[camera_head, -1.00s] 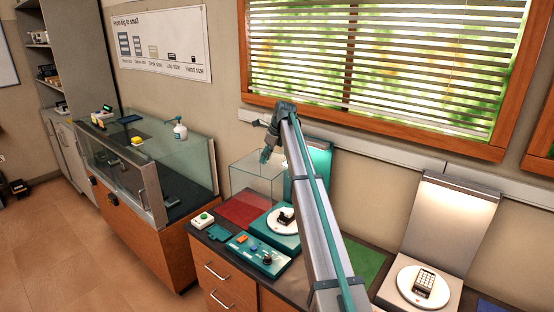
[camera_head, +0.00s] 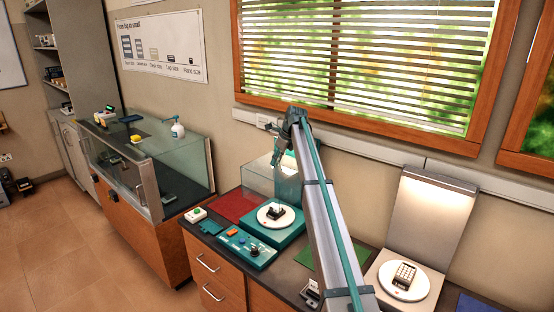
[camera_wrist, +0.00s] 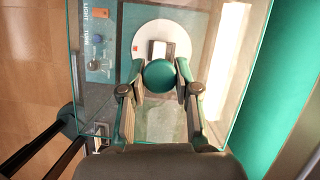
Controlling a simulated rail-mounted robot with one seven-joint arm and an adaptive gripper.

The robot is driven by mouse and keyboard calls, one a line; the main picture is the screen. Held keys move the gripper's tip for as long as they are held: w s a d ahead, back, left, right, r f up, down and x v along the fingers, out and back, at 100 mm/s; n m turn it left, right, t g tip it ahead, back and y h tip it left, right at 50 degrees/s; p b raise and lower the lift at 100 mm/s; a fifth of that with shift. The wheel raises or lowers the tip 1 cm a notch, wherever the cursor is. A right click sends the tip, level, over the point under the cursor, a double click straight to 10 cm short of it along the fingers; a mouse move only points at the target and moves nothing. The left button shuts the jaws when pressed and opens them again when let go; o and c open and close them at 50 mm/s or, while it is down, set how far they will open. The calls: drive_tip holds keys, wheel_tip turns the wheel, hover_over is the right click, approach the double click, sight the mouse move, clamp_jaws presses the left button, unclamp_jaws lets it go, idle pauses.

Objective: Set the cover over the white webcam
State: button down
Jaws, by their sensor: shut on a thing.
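The cover is a clear glass box (camera_head: 258,181) with a round teal knob (camera_wrist: 159,75) on top. My gripper (camera_head: 277,160) is shut on this knob, one finger on each side in the wrist view (camera_wrist: 159,80). The cover appears raised, behind the teal turntable (camera_head: 270,236) in the head view. A small dark-and-white device (camera_head: 277,211) sits on its white disc (camera_head: 264,222). In the wrist view the device (camera_wrist: 158,49) shows through the glass, ahead of the knob. It is too small to tell surely whether it is the white webcam.
A teal control panel (camera_head: 245,249) lies in front of the turntable, with a red mat (camera_head: 232,206) at left. A second turntable (camera_head: 403,283) with a keypad-like thing (camera_head: 404,271) stands at right. A small dark object (camera_head: 312,289) is near the counter's front edge. A glass display case (camera_head: 150,170) stands left.

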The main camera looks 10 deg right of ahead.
sight(278, 164)
drive_tip(key=shift+f+b, duration=0.8)
drive_tip(key=shift+f, duration=0.8)
wheel_tip(278, 164, down, 8)
drive_tip(key=shift+b, duration=0.4)
drive_tip(key=shift+r+p, duration=0.2)
drive_tip(key=shift+p, duration=0.55)
idle(1.0)
drive_tip(key=shift+f, duration=0.6)
idle(0.9)
drive_tip(key=shift+c, duration=1.4)
unclamp_jaws()
drive_tip(key=shift+r, duration=0.1)
